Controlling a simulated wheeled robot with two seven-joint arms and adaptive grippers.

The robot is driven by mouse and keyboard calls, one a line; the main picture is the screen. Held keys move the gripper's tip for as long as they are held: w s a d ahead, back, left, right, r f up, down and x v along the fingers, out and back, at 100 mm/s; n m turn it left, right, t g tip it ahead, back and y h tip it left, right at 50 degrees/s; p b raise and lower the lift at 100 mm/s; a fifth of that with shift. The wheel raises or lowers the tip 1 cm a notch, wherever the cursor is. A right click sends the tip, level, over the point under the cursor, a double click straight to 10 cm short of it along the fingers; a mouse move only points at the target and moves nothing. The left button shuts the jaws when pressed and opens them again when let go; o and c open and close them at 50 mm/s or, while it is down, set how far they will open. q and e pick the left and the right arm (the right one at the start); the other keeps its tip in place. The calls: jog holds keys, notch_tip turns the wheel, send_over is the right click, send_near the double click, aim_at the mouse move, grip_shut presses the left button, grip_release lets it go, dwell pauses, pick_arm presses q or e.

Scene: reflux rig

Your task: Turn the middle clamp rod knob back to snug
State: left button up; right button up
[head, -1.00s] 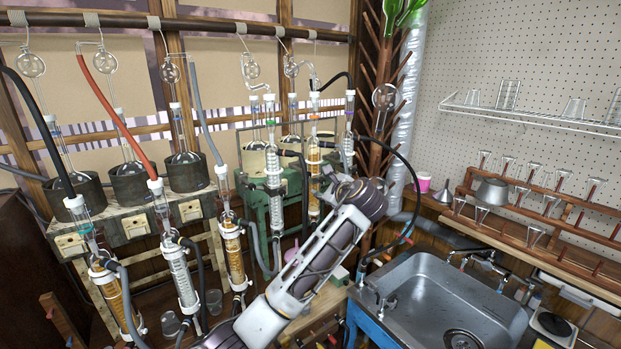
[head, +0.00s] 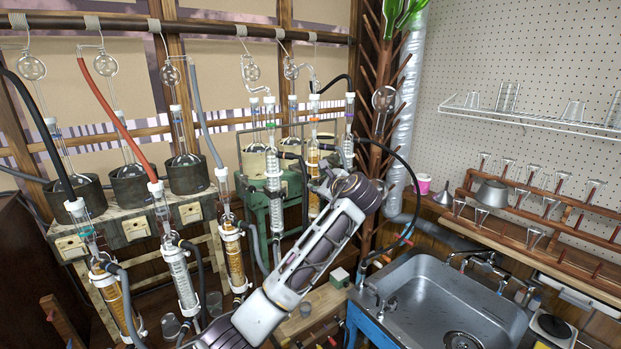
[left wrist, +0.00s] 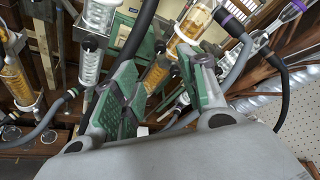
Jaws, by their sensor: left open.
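My left arm crosses the lower middle of the head view, and its far end (head: 352,192) is in front of the green-stand rig. The gripper fingers are mostly hidden there. In the left wrist view my left gripper (left wrist: 160,88) is open, with its two green-padded fingers apart and no thing clearly held. A clear coiled condenser (left wrist: 93,58) is beyond the left finger and an amber column (left wrist: 195,22) is above the fingers. The amber column at the rig also shows in the head view (head: 313,165). I cannot make out the middle clamp rod knob in either view. My right gripper is out of view.
Condensers with hoses (head: 180,272) stand at the left. A steel sink (head: 445,290) is at the lower right, with a rack of glassware (head: 530,215) behind it. Dark hoses (left wrist: 140,30) run close to the fingers.

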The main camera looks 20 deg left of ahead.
aim_at(309, 177)
pick_arm(q)
jog(key=shift+p+x, duration=1.2)
jog(key=shift+x, duration=4.15)
grip_shut()
